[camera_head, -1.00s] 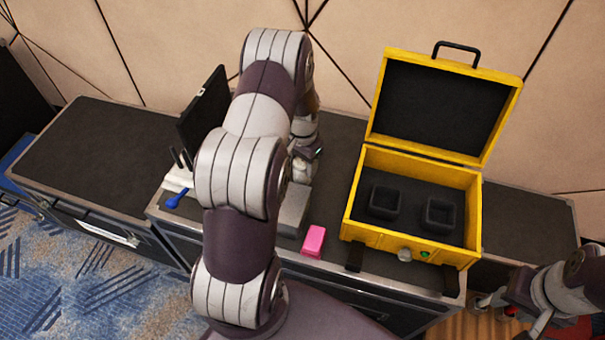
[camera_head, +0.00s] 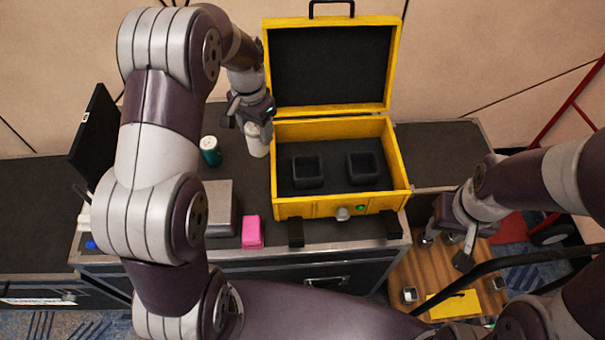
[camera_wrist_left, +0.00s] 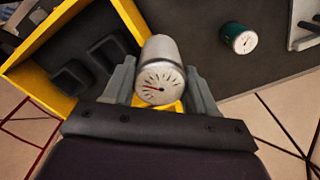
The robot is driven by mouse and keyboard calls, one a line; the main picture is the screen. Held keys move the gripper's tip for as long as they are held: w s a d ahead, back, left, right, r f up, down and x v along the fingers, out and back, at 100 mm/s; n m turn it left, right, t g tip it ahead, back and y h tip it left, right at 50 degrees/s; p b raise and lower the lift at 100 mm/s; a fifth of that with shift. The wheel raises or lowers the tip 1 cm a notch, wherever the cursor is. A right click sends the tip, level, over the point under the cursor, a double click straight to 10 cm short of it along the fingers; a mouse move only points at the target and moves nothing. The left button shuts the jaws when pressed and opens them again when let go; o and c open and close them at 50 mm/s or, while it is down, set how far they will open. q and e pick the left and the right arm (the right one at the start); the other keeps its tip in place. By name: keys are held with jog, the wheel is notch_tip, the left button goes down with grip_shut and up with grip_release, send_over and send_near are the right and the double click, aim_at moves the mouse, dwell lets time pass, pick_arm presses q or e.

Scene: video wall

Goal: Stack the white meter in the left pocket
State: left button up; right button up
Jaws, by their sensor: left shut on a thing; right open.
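The white meter (camera_head: 257,141) is held upright by my left gripper (camera_head: 250,122), just outside the left wall of the open yellow case (camera_head: 330,208). In the left wrist view the meter (camera_wrist_left: 160,72) sits between both fingers, its round dial facing the camera. The left pocket (camera_head: 307,171) is a black square cup in the case and looks empty. The right pocket (camera_head: 363,168) beside it also looks empty. My right gripper (camera_head: 450,240) is open and empty, right of the case above the wooden cart.
A green meter (camera_head: 210,151) stands on the dark bench left of my left gripper; it also shows in the left wrist view (camera_wrist_left: 238,38). A pink block (camera_head: 251,232) and grey box (camera_head: 221,205) lie near the front edge. The case lid (camera_head: 333,66) stands open behind.

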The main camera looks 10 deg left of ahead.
pick_arm(q)
jog(key=d+m+b, duration=0.2)
jog(key=d, duration=2.1)
jog(key=shift+n, duration=0.4)
jog(key=w+a+f, duration=0.1)
jog(key=a+f, duration=0.2)
jog(key=w+a+f+p, duration=0.1)
jog(key=a+f, duration=0.3)
jog(key=w+a+f, duration=0.1)
jog(key=a+f, duration=0.2)
jog(key=a, duration=0.1)
jog(key=shift+a+f, duration=0.2)
jog(key=shift+f, duration=0.5)
jog(key=shift+f, duration=0.2)
jog(key=o, duration=1.3)
jog(key=shift+f, duration=0.1)
